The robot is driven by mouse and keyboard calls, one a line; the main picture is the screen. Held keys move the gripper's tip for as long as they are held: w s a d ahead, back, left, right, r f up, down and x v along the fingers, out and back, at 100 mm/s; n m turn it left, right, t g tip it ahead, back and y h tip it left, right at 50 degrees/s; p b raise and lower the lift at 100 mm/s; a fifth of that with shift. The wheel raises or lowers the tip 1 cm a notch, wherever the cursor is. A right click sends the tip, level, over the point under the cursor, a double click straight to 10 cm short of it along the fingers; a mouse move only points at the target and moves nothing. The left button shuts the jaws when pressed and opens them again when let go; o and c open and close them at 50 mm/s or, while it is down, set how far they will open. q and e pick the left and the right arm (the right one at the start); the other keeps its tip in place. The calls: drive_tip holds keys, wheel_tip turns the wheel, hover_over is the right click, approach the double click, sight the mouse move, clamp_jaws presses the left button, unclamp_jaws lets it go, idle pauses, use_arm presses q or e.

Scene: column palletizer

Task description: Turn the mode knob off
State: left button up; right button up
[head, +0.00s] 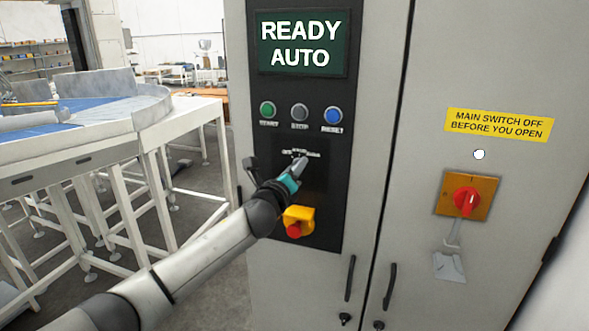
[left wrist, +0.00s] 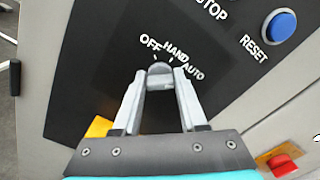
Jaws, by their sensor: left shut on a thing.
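The mode knob (left wrist: 160,69) is a small grey knob on the black panel, with OFF, HAND and AUTO printed around it. My left gripper (left wrist: 160,82) is shut on it, one finger on each side, as the left wrist view shows. In the head view my left gripper (head: 298,165) reaches the panel below the row of buttons and mostly hides the knob. I cannot tell for sure which mark the knob points at. The display (head: 302,44) reads READY AUTO. My right gripper is not in view.
Green (head: 267,110), grey (head: 300,112) and blue (head: 333,116) buttons sit above the knob. A red emergency button (head: 293,230) on a yellow base is just below my left gripper. A red main switch (head: 467,201) is on the right door. A conveyor (head: 120,127) stands at left.

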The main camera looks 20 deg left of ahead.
use_arm(q)
clamp_jaws()
drive_tip(key=n, duration=0.5)
drive_tip(key=n+p, duration=0.1)
drive_tip(key=n, duration=0.3)
drive_tip(key=n+p, duration=0.1)
drive_tip(key=n, duration=0.5)
drive_tip(key=shift+f, duration=0.1)
drive_tip(key=n+p, duration=0.1)
drive_tip(key=n, duration=0.3)
drive_tip(key=shift+n, duration=0.3)
drive_tip(key=shift+f, duration=0.1)
idle(0.5)
